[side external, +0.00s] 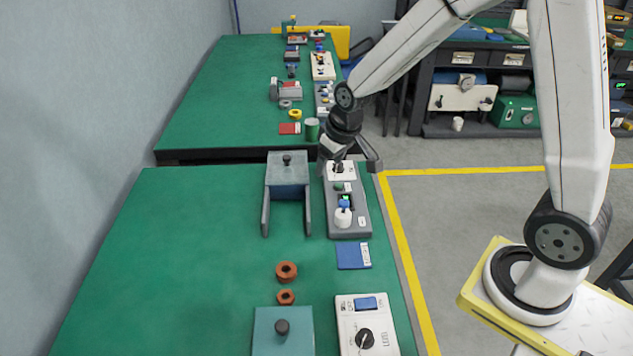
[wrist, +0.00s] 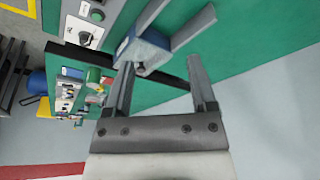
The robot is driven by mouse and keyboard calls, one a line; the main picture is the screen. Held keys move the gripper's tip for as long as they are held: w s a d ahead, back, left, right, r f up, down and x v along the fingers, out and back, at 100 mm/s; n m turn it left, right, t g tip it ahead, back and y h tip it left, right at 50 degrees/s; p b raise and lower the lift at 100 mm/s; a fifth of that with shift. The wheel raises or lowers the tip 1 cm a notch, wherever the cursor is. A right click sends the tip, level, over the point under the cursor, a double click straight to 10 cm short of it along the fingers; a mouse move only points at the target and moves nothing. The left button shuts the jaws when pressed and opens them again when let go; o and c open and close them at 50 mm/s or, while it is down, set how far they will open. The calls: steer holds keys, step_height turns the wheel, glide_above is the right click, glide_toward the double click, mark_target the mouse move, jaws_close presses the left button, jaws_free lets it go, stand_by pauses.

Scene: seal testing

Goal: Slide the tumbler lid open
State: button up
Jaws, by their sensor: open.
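What looks like the tumbler is a grey-blue housing with two long rails running toward the near edge of the bench. Its flat lid (side external: 288,163) has a small dark knob (side external: 286,159) and sits at the far end of the rails. In the wrist view the blue-grey housing (wrist: 150,48) shows at upper centre, partly behind one finger. My gripper (wrist: 161,68) is open and empty. In the side view it hangs right of the lid, above the far end of a switch panel, and its fingers are only partly visible.
The grey panel (side external: 346,219) with switches and a white knob stands right of the rails. A blue card (side external: 353,256), two orange rings (side external: 286,272), a teal box (side external: 270,340) and a dial unit (side external: 365,315) lie nearer. The green bench (side external: 180,250) is clear to the left.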

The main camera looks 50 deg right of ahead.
steer(key=w+d+f, duration=0.2)
steer(key=w+d, duration=0.2)
steer(key=w, duration=0.7)
steer(key=t, duration=0.1)
glide_toward(287, 157)
steer(key=shift+w+f, duration=0.15)
steer(key=shift+f, duration=0.35)
steer(key=shift+x, duration=3.9)
steer(key=shift+r, duration=0.1)
jaws_close()
